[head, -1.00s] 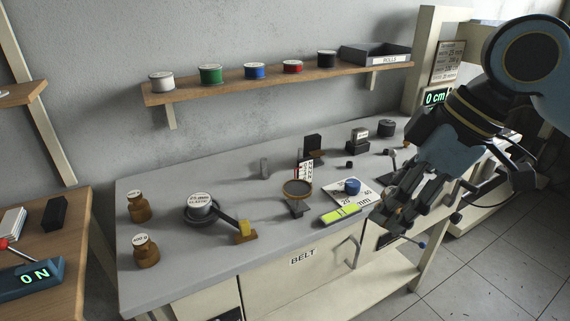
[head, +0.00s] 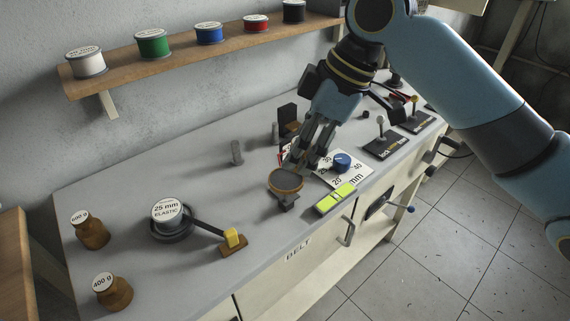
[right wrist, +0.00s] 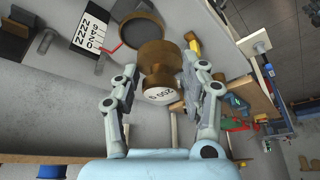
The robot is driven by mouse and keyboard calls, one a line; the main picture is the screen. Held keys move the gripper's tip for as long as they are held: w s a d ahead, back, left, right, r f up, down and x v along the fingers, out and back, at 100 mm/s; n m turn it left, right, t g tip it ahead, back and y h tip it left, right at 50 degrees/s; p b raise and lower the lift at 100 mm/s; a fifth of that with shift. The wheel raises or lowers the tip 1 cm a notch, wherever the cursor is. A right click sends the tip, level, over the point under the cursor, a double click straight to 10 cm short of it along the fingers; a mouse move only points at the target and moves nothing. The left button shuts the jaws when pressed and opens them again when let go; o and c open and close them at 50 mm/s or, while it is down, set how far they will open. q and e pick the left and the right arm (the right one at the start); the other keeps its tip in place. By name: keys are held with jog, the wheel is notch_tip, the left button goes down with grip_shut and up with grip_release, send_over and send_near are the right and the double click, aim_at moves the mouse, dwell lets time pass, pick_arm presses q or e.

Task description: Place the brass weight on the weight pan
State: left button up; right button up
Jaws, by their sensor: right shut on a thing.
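My right gripper (head: 304,160) is close to the round brown-rimmed weight pan (head: 286,181), just behind its far right edge in the head view. In the right wrist view, my fingers (right wrist: 165,78) are shut on a brass weight (right wrist: 157,58). In the head view the held weight is hidden behind my fingers, and the visible pan top looks bare. My left gripper is not in view.
A 600 g weight (head: 90,231) and a 400 g weight (head: 113,292) stand at the bench's left. A 25 mm elastic spool (head: 168,213) stands left of the pan. A yellow-green level (head: 335,198) and a blue knob (head: 342,161) are close on the pan's right.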

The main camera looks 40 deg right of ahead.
aim_at(279, 179)
jog(key=w+f, duration=0.1)
jog(key=w, duration=0.1)
jog(key=w+f, duration=0.1)
jog(key=shift+w+a, duration=0.15)
jog(key=shift+w, duration=0.2)
jog(key=shift+f, duration=0.4)
notch_tip(279, 179, down, 3)
jog(key=shift+r, duration=0.2)
jog(key=shift+f, duration=0.35)
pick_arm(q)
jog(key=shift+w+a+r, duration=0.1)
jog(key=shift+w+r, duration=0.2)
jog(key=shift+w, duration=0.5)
pick_arm(e)
jog(key=shift+f, duration=0.15)
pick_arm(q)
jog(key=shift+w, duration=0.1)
pick_arm(e)
jog(key=o, duration=1.3)
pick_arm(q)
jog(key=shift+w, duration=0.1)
pick_arm(e)
jog(key=v, duration=1.2)
